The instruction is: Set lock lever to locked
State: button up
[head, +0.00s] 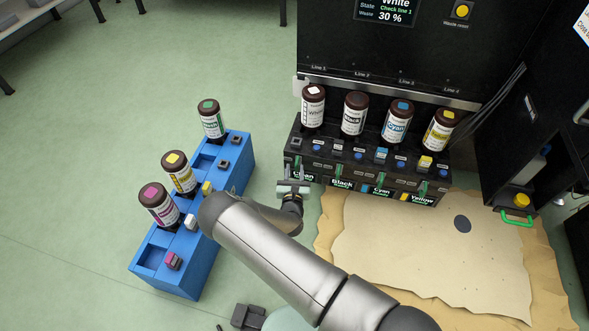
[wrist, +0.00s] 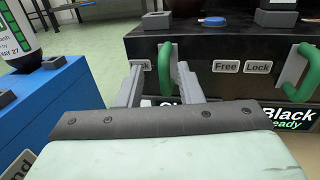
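The black ink unit (head: 340,165) has a row of green lock levers on its front. The leftmost green lever (wrist: 164,70) hangs down in the wrist view and also shows in the head view (head: 297,163). My gripper (wrist: 158,85) is open in front of it, fingers apart. The lever shows between the fingertips, closer to the right one; I cannot tell whether they touch. A label beside it is mostly covered by the left finger. Another green lever (wrist: 311,66) is at the right, with Free (wrist: 227,67) and Lock (wrist: 258,67) labels to its left.
A blue rack (head: 190,245) with brown bottles stands at the left, close to my arm. White, black, cyan and yellow bottles stand upright on the ink unit. A display (head: 390,10) reads "Check line 1". Cardboard (head: 430,250) covers the floor at the right.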

jog(key=s+p, duration=0.4)
jog(key=s, duration=1.2)
jog(key=shift+s+a+p, duration=0.25)
jog(key=shift+a+p, duration=0.1)
jog(key=shift+p, duration=0.05)
